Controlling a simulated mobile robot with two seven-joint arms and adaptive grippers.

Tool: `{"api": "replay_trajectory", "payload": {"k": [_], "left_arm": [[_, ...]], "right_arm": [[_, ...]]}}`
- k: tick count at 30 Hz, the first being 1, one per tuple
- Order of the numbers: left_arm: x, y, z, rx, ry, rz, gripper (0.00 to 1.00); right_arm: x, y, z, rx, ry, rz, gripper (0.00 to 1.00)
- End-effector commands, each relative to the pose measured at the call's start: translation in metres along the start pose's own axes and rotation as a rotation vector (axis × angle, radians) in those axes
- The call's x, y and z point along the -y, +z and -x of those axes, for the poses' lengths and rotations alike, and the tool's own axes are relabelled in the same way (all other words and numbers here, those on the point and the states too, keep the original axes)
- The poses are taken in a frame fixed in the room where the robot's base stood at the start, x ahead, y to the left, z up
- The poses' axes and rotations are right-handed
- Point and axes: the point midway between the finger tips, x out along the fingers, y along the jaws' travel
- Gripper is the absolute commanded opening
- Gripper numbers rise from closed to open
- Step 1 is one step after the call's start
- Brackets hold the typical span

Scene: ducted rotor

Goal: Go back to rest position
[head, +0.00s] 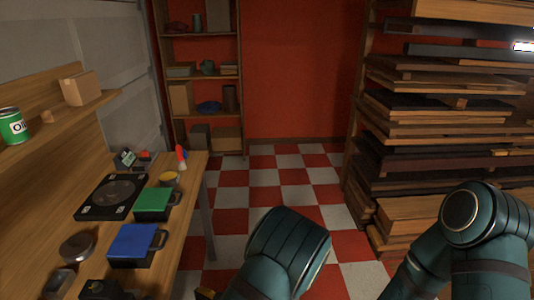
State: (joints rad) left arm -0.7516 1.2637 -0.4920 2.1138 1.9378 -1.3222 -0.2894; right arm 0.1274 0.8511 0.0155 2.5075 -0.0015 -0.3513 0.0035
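Two teal arm parts of mine show at the bottom of the head view, one at the middle and one at the right. Both are over the floor, to the right of the workbench (190,205).
A round metal tin (77,247) is on the near part of the bench. A shelf above holds a green can (13,125) and a cardboard box (79,89). A lumber rack (440,130) stands right. The checkered floor (285,180) between is clear toward the red wall (300,70).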

Motion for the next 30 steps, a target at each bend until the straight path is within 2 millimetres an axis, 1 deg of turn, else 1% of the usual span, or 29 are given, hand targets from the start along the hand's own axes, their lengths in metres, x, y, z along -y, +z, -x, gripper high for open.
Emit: {"api": "replay_trajectory", "payload": {"k": [1, 3, 5, 7, 9, 11, 12, 15, 18, 20, 21, 24, 27, 30], "left_arm": [[-0.005, 0.01, -0.009, 0.049, 0.048, -0.027, 0.67], [-0.017, 0.027, -0.017, 0.135, 0.143, -0.069, 0.67], [-0.025, 0.043, -0.02, 0.221, 0.231, -0.105, 0.67], [-0.034, 0.063, -0.02, 0.324, 0.334, -0.145, 0.67], [-0.04, 0.081, -0.015, 0.431, 0.436, -0.184, 0.67], [-0.043, 0.096, -0.009, 0.525, 0.521, -0.215, 0.67], [-0.044, 0.105, -0.003, 0.587, 0.578, -0.235, 0.67], [-0.042, 0.122, 0.016, 0.738, 0.721, -0.286, 0.67], [-0.034, 0.134, 0.038, 0.882, 0.863, -0.338, 0.67], [-0.027, 0.138, 0.052, 0.963, 0.949, -0.371, 0.67], [-0.021, 0.139, 0.062, 1.012, 1.007, -0.394, 0.67], [-0.004, 0.139, 0.082, 1.114, 1.137, -0.453, 0.67], [0.011, 0.136, 0.097, 1.18, 1.242, -0.506, 0.67], [0.022, 0.133, 0.105, 1.216, 1.313, -0.548, 0.67]], "right_arm": [[0.0, 0.0, 0.0, 0.0, 0.0, 0.0, 0.56], [0.0, 0.0, 0.0, 0.0, 0.0, 0.0, 0.56], [0.0, 0.0, 0.0, 0.0, 0.0, 0.0, 0.56], [0.0, 0.0, 0.0, 0.0, 0.0, 0.0, 0.56], [0.0, 0.0, 0.0, 0.0, 0.0, 0.0, 0.56], [0.0, 0.0, 0.0, 0.0, 0.0, 0.0, 0.56], [0.0, 0.0, 0.0, 0.0, 0.0, 0.0, 0.56], [0.0, 0.0, 0.0, 0.0, 0.0, 0.0, 0.56], [0.0, 0.0, 0.0, 0.0, 0.0, 0.0, 0.56], [0.0, 0.0, 0.0, 0.0, 0.0, 0.0, 0.56], [0.0, 0.0, 0.0, 0.0, 0.0, 0.0, 0.56], [0.0, 0.0, 0.0, 0.0, 0.0, 0.0, 0.56], [0.0, 0.0, 0.0, 0.0, 0.0, 0.0, 0.56], [0.0, 0.0, 0.0, 0.0, 0.0, 0.0, 0.56]]}}
